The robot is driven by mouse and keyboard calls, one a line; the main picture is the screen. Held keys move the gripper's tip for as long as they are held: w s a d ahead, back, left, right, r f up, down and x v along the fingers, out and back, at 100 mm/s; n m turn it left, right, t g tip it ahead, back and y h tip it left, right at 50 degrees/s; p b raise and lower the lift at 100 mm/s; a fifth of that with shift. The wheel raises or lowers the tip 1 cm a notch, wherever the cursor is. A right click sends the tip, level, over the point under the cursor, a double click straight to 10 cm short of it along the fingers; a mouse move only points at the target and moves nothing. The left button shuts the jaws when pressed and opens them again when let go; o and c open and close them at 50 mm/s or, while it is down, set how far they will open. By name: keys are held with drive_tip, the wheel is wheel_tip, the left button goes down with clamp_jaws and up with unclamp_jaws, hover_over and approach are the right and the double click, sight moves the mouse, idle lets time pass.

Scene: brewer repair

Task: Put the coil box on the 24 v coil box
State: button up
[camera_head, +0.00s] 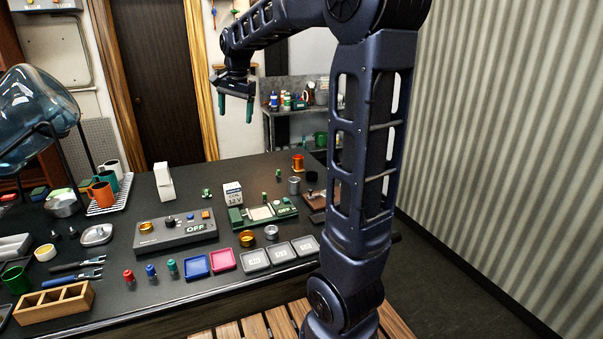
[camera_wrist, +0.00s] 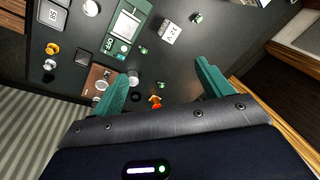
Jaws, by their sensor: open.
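A small white coil box (camera_head: 232,192) with dark lettering, which seems to read 12 V, stands on the dark bench behind the green board. It also shows in the wrist view (camera_wrist: 171,32). A taller white shape (camera_head: 163,182) stands further left; it looks like two boxes, one on the other and slightly offset, and no label on it is readable. I cannot tell which box is the 24 V one. My gripper (camera_head: 236,108) is open and empty, high above the far side of the bench, apart from both; its teal fingers also show in the wrist view (camera_wrist: 165,80).
A grey control panel (camera_head: 178,232) and a green board (camera_head: 262,213) lie in front of the boxes. Small green parts, an orange spool (camera_head: 298,162) and a metal cup (camera_head: 294,185) stand nearby. Mugs on a rack (camera_head: 108,198) are at left. Bare bench lies behind the boxes.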

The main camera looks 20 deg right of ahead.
drive_tip(key=s+d+f+n, duration=0.2)
drive_tip(key=s+d+f, duration=0.1)
drive_tip(key=s, duration=0.6)
drive_tip(key=s+d+f+n+t, duration=0.1)
drive_tip(key=s+d+f+n, duration=0.2)
drive_tip(key=s, duration=0.7)
drive_tip(key=s+d+f+n+t, duration=0.1)
drive_tip(key=s+d+f+n, duration=0.2)
drive_tip(key=s, duration=0.7)
drive_tip(key=shift+d+f+h, duration=0.4)
drive_tip(key=shift+d+f, duration=0.3)
